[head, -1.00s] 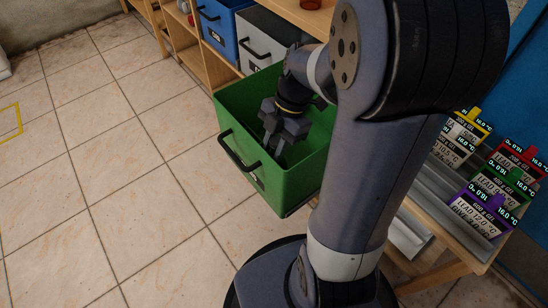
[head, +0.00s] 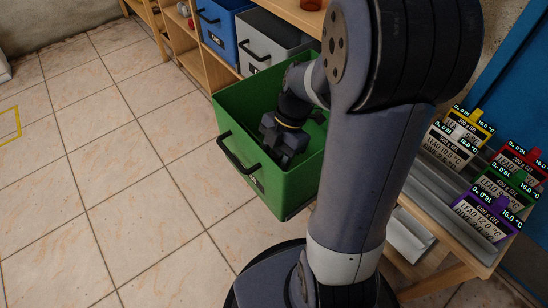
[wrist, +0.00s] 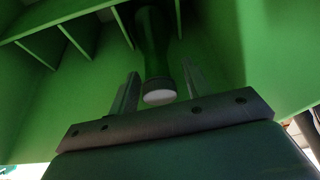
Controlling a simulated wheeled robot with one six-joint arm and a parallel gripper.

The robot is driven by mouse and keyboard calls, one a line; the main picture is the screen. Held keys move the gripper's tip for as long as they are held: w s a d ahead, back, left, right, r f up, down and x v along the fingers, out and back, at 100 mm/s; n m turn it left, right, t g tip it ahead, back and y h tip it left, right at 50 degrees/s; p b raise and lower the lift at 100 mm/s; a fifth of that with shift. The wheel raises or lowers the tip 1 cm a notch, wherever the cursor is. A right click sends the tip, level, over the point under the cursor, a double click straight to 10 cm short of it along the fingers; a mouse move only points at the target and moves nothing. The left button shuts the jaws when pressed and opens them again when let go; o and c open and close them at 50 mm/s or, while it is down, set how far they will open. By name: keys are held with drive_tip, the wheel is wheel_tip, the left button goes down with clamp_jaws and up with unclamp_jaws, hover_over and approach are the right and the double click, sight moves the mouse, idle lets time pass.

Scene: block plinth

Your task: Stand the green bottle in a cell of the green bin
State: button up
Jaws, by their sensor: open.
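The green bin (head: 268,190) is an open box with a black front handle, pulled out from the shelf in the head view. My gripper (head: 283,158) is inside its opening, and the fingertips are hard to see there. In the wrist view the bin's inner walls (wrist: 270,50) and thin dividers (wrist: 75,40) fill the picture. A dark green bottle (wrist: 151,45) with a pale round end (wrist: 160,97) shows between the two fingers of my gripper (wrist: 158,78). The fingers are apart, with gaps to the bottle. The bottle's far end is in shadow. The bottle is not visible in the head view.
A blue bin (head: 217,28) and a grey bin (head: 268,42) stand in the wooden shelf behind. At the right, several coloured labelled blocks (head: 490,200) stand on a rack. The tiled floor (head: 110,180) at the left is clear.

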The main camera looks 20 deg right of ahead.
drive_tip(key=p+v, duration=0.3)
drive_tip(key=v, duration=0.9)
drive_tip(key=shift+p, duration=0.3)
drive_tip(key=shift+w, duration=0.1)
drive_tip(key=b+x, duration=0.4)
drive_tip(key=x, duration=0.8)
drive_tip(key=shift+f, duration=0.2)
wheel_tip(320, 180, up, 3)
drive_tip(key=shift+r+p, duration=0.1)
drive_tip(key=shift+p, duration=0.7)
drive_tip(key=shift+r, duration=0.75)
